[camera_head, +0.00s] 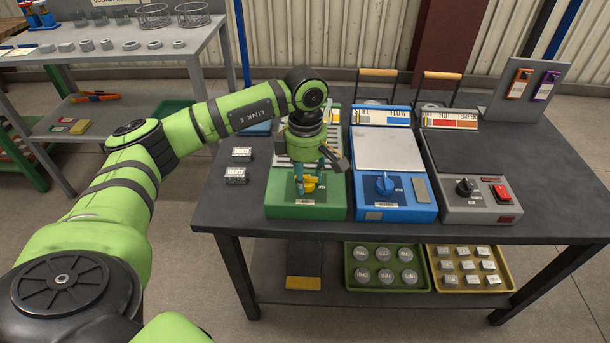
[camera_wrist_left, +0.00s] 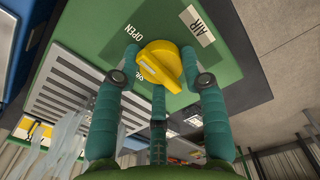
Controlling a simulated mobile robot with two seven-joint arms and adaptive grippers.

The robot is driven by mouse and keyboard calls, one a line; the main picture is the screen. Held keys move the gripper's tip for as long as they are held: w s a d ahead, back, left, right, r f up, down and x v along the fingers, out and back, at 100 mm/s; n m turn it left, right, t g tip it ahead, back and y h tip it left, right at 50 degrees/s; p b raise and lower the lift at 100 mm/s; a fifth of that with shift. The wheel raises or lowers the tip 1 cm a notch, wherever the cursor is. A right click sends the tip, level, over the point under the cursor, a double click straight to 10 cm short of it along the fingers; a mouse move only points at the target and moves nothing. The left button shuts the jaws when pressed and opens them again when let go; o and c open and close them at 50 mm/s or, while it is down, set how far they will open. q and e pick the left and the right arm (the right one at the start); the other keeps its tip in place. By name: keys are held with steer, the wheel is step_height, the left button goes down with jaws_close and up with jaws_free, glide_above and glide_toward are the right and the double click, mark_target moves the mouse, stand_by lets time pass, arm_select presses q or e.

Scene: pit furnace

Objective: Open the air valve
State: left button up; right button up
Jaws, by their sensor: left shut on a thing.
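The air valve (camera_head: 308,184) is a yellow knob on the front panel of the green unit (camera_head: 284,211) at the left of the table's device row. In the left wrist view the yellow knob (camera_wrist_left: 160,62) sits between the teal fingers, near the printed words OPEN and AIR. My left gripper (camera_head: 309,178) points down over the green unit, and its fingers are shut on the knob. It also shows in the left wrist view (camera_wrist_left: 160,78). The gripper and wrist hide part of the green unit's top. My right gripper is not in view.
A blue unit (camera_head: 396,205) with a blue knob stands right beside the green one, then a grey unit (camera_head: 465,207) with a black knob and red switch. Two small labelled blocks (camera_head: 236,175) lie to the left. The table's front left (camera_head: 225,213) is clear.

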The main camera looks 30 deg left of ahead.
mark_target(308, 178)
arm_select(q)
steer(key=shift+s+d+f, duration=0.15)
steer(key=shift+s+d, duration=0.05)
steer(key=shift+d, duration=0.1)
steer(key=o, duration=1)
steer(key=shift+o, duration=0.2)
steer(key=shift+d, duration=0.1)
steer(key=shift+r, duration=0.2)
steer(key=shift+w+r, duration=0.1)
steer(key=shift+r, duration=0.2)
step_height(308, 178, up, 11)
steer(key=shift+r, duration=0.15)
